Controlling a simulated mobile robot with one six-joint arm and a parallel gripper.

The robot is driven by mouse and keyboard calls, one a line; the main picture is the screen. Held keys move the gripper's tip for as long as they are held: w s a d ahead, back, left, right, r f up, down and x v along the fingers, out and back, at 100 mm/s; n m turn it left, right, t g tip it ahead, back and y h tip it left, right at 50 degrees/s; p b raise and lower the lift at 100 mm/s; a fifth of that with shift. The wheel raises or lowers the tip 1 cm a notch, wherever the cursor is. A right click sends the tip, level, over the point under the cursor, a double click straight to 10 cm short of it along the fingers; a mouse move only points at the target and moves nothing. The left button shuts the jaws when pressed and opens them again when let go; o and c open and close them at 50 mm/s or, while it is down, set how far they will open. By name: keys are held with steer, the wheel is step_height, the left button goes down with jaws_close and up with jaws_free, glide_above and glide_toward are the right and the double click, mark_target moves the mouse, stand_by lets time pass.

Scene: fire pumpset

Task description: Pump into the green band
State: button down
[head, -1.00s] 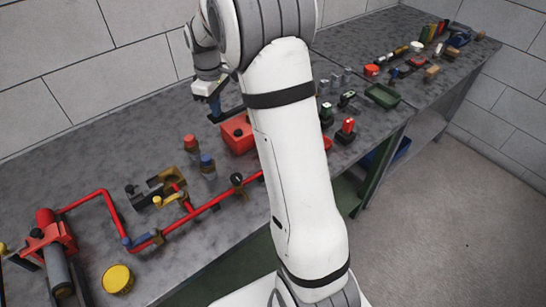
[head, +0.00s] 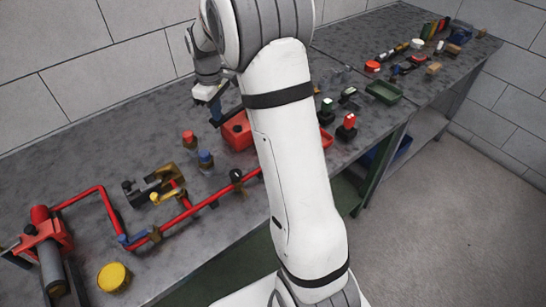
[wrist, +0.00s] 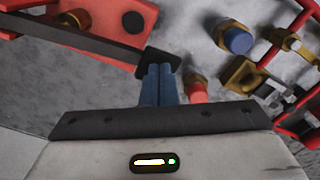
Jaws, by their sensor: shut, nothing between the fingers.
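My gripper (head: 214,107) is shut, its two blue fingers together and pointing down beside the red box-shaped pump body (head: 236,131) on the bench. In the wrist view the closed fingertips (wrist: 159,68) are at the end of a long dark bar (wrist: 75,38), which looks like the pump lever; contact cannot be told. The bar runs past the red body (wrist: 108,17), which has a brass fitting (wrist: 75,19). A small dark round part, perhaps a gauge (head: 236,176), stands on the red pipe (head: 196,211). Its face and any green band are not readable.
Near the pump stand a red-capped fitting (head: 189,139) and a blue-capped fitting (head: 206,160). Yellow-handled valves (head: 168,194) and a red cylinder assembly (head: 46,240) are at left. A yellow round lid (head: 114,277) lies in front. My arm hides the middle of the bench.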

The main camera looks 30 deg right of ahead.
steer(key=shift+f+b, duration=0.6)
steer(key=shift+f, duration=0.6)
steer(key=shift+r, duration=0.15)
steer(key=shift+r+p, duration=2.05)
steer(key=shift+r, duration=0.65)
steer(key=shift+f, duration=0.15)
